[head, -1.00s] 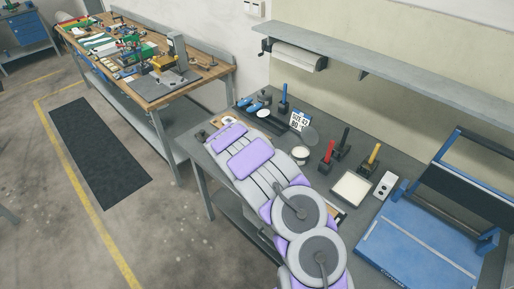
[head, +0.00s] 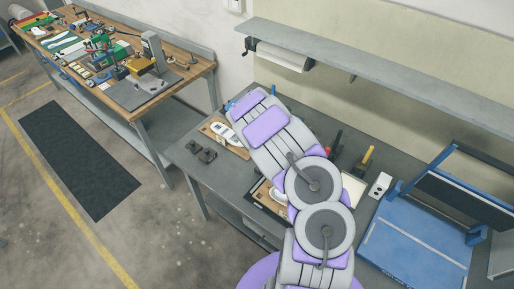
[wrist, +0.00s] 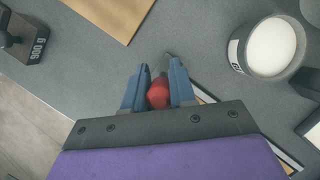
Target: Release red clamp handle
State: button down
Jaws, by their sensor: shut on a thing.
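In the wrist view my gripper (wrist: 158,67) points at a grey worktop, with its two blue-grey fingers closed around the red clamp handle (wrist: 158,92). Only the rounded red end of the handle shows between the fingers. A small grey piece (wrist: 168,58) shows just beyond the fingertips; I cannot tell whether it belongs to the clamp. In the head view my arm covers the gripper and the held handle.
In the wrist view a 500 g weight (wrist: 24,45) stands left and a white-filled round container (wrist: 267,46) right. A brown sheet (wrist: 115,12) lies at the top. In the head view a blue frame (head: 415,245) is right, and dark blocks (head: 207,155) sit left.

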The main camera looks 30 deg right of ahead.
jog(key=shift+w+r+p, duration=0.1)
jog(key=shift+w+p, duration=0.1)
jog(key=shift+p, duration=0.4)
jog(key=c, duration=1.3)
grip_release()
jog(key=o, duration=0.3)
jog(key=shift+w+d+f+y, duration=0.15)
jog(key=shift+f+y, duration=0.05)
jog(key=shift+y, duration=0.1)
jog(key=shift+d+r, duration=0.1)
jog(key=shift+s, duration=0.2)
jog(key=v, duration=1.7)
jog(key=shift+r, duration=0.1)
